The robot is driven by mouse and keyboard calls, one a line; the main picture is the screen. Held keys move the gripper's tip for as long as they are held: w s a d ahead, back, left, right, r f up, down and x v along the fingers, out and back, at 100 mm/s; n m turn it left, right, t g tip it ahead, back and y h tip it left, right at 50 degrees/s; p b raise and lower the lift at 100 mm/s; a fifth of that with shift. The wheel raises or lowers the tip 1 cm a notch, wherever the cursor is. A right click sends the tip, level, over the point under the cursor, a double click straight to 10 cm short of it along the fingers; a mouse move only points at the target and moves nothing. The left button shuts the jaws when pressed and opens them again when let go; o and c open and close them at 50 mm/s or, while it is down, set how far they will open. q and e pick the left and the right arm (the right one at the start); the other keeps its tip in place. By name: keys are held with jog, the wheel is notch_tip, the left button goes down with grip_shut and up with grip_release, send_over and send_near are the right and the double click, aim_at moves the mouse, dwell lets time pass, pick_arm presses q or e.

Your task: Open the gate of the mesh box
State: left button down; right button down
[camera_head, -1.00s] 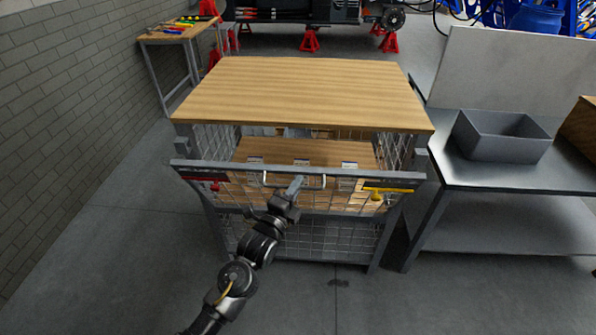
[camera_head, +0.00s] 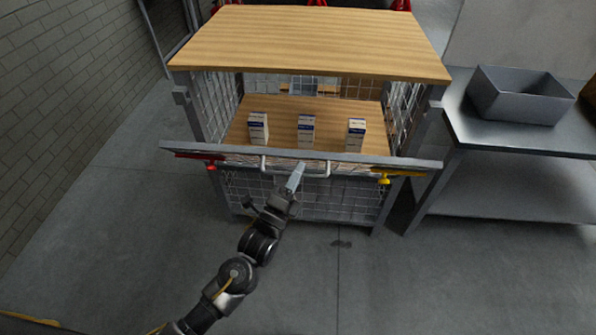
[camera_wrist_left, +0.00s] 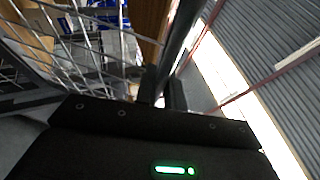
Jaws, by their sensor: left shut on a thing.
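The mesh box has a wooden top (camera_head: 310,42) and grey wire sides. Its gate (camera_head: 225,153), a grey-framed mesh panel, is tilted outward at the top, away from the box front. A light handle (camera_head: 318,175) sits at the middle of the gate's top bar. My left gripper (camera_head: 296,177) is shut on the handle. In the left wrist view the fingers (camera_wrist_left: 163,90) close around a dark bar, with mesh at the left. A red latch (camera_head: 211,165) and a yellow latch (camera_head: 384,179) sit near the gate's ends. My right gripper is not in view.
Three small white-and-blue cartons (camera_head: 306,130) stand on the wooden shelf inside the box. A grey bin (camera_head: 518,96) stands on a metal bench (camera_head: 500,134) at the right. A brick wall (camera_head: 60,90) is at the left. The floor in front is clear.

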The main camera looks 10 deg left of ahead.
pick_arm(q)
jog(key=c, duration=1.5)
grip_release()
